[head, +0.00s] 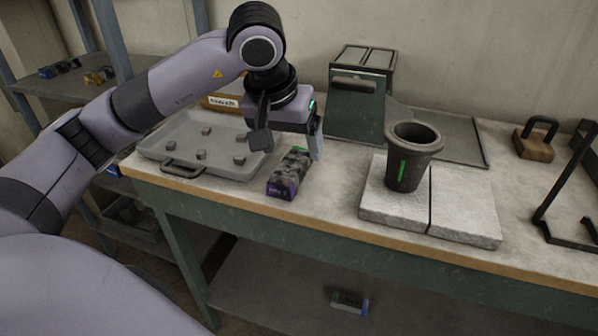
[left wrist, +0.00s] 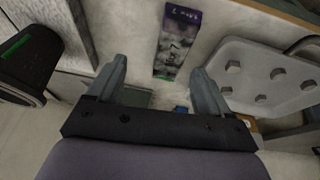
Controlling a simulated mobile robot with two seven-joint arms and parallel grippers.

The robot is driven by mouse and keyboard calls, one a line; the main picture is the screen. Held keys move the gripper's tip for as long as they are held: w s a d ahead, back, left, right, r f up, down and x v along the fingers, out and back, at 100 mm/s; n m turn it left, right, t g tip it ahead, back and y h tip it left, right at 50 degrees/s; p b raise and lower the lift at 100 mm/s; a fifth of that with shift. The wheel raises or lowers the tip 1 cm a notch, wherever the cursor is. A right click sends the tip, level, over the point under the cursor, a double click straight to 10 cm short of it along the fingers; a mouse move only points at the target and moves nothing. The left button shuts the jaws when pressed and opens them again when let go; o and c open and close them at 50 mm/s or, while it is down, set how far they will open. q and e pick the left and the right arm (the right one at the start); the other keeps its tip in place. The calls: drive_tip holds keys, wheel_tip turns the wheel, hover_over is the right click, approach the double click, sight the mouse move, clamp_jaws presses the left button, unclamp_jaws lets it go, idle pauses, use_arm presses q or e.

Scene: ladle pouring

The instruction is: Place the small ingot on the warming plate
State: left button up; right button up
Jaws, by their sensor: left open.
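Several small grey blocks, which may be ingots, lie spread on a grey tray (head: 180,135) at the left of the bench; one small block (head: 239,159) is near its right side. The tray also shows at the right of the left wrist view (left wrist: 250,55). A flat dark plate (head: 455,138) lies at the back right; I cannot tell if it is the warming plate. My left gripper (head: 290,138) is open and empty above the bench, right of the tray. In the left wrist view its fingers (left wrist: 158,75) are spread apart. My right gripper is not in view.
A dark patterned box (head: 290,173) stands near below my left gripper. A dark crucible (head: 410,158) stands on pale slabs (head: 465,207). A green metal box (head: 356,108) is behind. A handled wooden block (head: 534,140) and black frame (head: 565,185) are at right.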

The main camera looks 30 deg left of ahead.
sight(291, 163)
use_arm(q)
drive_tip(key=shift+w+a+r+y, duration=0.15)
drive_tip(key=shift+a+r+y, duration=0.25)
drive_tip(key=shift+a, duration=0.25)
drive_tip(key=shift+w+a+f, duration=0.1)
drive_tip(key=shift+a+f, duration=0.1)
drive_tip(key=x, duration=0.6)
drive_tip(key=shift+d+f, duration=0.1)
drive_tip(key=shift+f, duration=0.2)
drive_tip(key=c, duration=1.3)
drive_tip(key=shift+r, duration=0.1)
clamp_jaws()
drive_tip(key=shift+r, duration=0.1)
